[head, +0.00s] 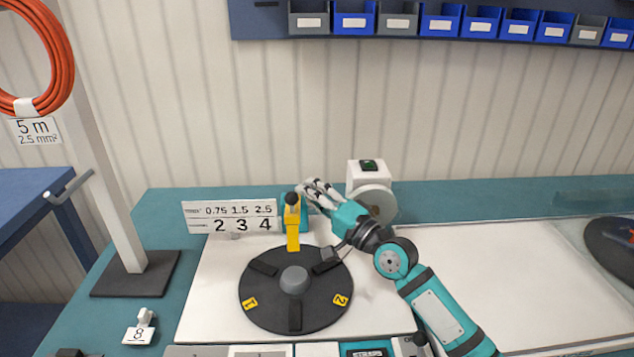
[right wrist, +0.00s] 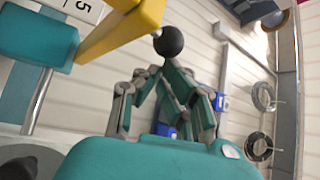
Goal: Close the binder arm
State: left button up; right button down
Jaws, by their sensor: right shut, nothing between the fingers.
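The binder arm (head: 293,235) is a yellow bar with a black ball knob (head: 292,198) at its top end, in front of a teal block (head: 303,208) behind the black turntable (head: 270,315). Its exact tilt is hard to tell. My right gripper (head: 309,188) is shut and empty, just right of the knob. In the right wrist view the knob (right wrist: 168,41) on the yellow arm (right wrist: 122,28) is close to the fingertips (right wrist: 155,75); I cannot tell whether they touch. My left gripper is not in view.
A sign (head: 231,215) with numbers stands left of the arm. A white device (head: 369,173) with a round front is behind my right arm. A post (head: 105,150) holds an orange cable coil (head: 62,50) at left. The white board (head: 500,270) at right is clear.

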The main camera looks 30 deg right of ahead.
jog(key=shift+s+a+f, duration=0.1)
jog(key=shift+f, duration=0.15)
dwell(0.3)
